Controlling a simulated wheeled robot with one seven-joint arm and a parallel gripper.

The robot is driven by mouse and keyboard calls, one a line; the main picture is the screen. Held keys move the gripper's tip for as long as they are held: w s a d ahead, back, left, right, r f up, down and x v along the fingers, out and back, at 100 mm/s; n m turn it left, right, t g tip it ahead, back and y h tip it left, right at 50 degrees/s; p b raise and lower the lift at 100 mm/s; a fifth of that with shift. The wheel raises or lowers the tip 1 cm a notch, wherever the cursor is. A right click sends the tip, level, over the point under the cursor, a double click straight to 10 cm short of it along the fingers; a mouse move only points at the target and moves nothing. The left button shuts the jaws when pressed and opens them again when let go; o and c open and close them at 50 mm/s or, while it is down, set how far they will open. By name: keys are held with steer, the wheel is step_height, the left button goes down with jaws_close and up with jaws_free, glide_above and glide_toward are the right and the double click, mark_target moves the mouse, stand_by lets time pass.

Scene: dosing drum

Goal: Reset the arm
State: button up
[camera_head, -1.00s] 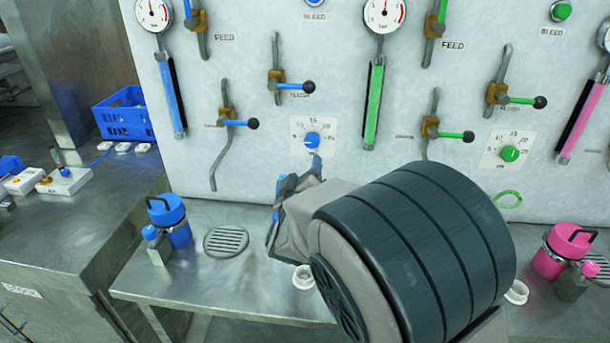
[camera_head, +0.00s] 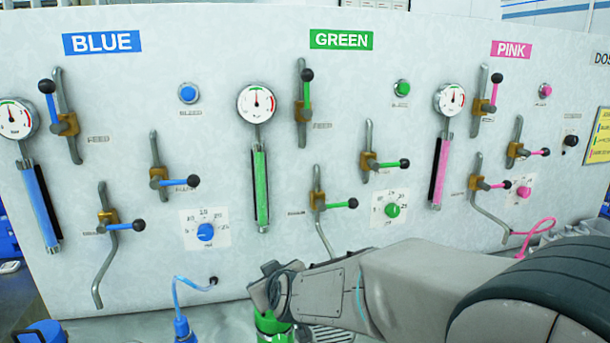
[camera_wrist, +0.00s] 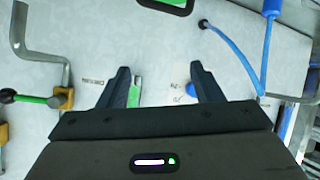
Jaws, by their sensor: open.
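My arm (camera_head: 420,280) reaches in from the lower right in the head view. Its end is low in front of the panel, below the green section, and its jaws are not clear there. A green canister (camera_head: 272,326) shows just below the arm's end. I cannot tell whether they touch.
The white panel (camera_head: 330,60) carries blue, green and pink sections with gauges, levers and knobs. A green-handled lever (camera_wrist: 30,99) is left of my fingers in the wrist view. A blue hose (camera_head: 190,284) runs to a blue fitting (camera_head: 182,327) left of the arm's end.

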steer(key=s+d+f+m+g+h, duration=0.1)
steer(key=s+d+m+g+h, duration=0.1)
steer(key=s+d, duration=0.9)
steer(key=s+d+f+m+g+h, duration=0.2)
steer(key=s+d+m+g, duration=0.3)
steer(key=s+d, duration=0.6)
steer(key=shift+s+d+m+g, duration=0.25)
steer(key=shift+s+m+g, duration=0.05)
steer(key=shift+s+g, duration=0.3)
steer(key=c, duration=0.5)
steer(key=shift+a, duration=0.1)
